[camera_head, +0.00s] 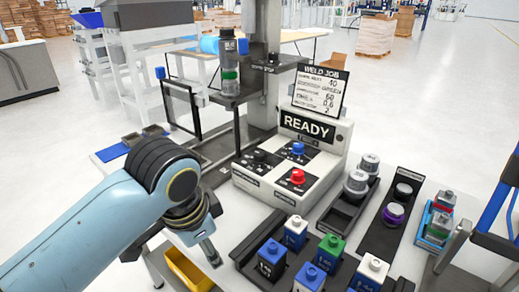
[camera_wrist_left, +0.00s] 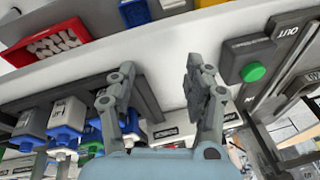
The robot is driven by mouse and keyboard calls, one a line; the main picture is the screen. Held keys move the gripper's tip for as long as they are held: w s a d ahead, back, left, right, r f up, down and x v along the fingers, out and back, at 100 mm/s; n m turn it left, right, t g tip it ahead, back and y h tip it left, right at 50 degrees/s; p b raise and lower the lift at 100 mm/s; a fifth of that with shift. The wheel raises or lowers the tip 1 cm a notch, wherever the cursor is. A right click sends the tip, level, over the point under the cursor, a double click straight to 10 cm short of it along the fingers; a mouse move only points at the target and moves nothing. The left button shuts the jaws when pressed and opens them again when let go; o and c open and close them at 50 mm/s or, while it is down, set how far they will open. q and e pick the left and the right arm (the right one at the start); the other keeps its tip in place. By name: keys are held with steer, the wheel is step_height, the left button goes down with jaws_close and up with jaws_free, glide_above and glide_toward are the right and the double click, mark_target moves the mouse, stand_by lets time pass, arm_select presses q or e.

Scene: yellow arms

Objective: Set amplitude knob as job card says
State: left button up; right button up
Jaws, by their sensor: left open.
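A white control box (camera_head: 262,190) stands on the table in the head view, with a READY display (camera_head: 308,127). On its black panels are a blue knob (camera_head: 298,148), a red knob (camera_head: 297,177) and a black knob (camera_head: 260,156); their labels are too small to read. The job card (camera_head: 320,86) above reads WELD JOB, with values that look like 40, 60, 0.6 and 2; its row names are blurred. My left gripper (camera_head: 211,253) is left of and in front of the box, apart from it. In the wrist view its fingers (camera_wrist_left: 155,80) are open and empty. My right gripper is not seen.
Blue, white and green-topped containers (camera_head: 272,255) stand in a dark rack at the front. A yellow bin (camera_head: 188,270) hangs below the gripper. Grey canisters (camera_head: 356,182) stand right of the box. A green button (camera_wrist_left: 253,72) shows in the wrist view.

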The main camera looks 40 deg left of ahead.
arm_select(q)
steer(key=w+m, duration=0.1)
steer(key=w, duration=0.2)
steer(key=w+a+m, duration=0.1)
steer(key=w, duration=0.2)
steer(key=w+a+m, duration=0.1)
steer(key=w, duration=0.2)
steer(key=shift+w+a+r+g, duration=0.1)
steer(key=shift+w+r+g, duration=0.25)
steer(key=shift+r+g, duration=0.05)
steer(key=w+a+r+m, duration=0.2)
steer(key=w+r+m, duration=0.15)
steer(key=w, duration=0.55)
steer(key=m+g+h, duration=0.1)
steer(key=m+g, duration=0.1)
steer(key=m, duration=0.2)
glide_toward(259, 153)
step_height(259, 153, down, 9)
steer(key=shift+f, duration=0.1)
jaws_close()
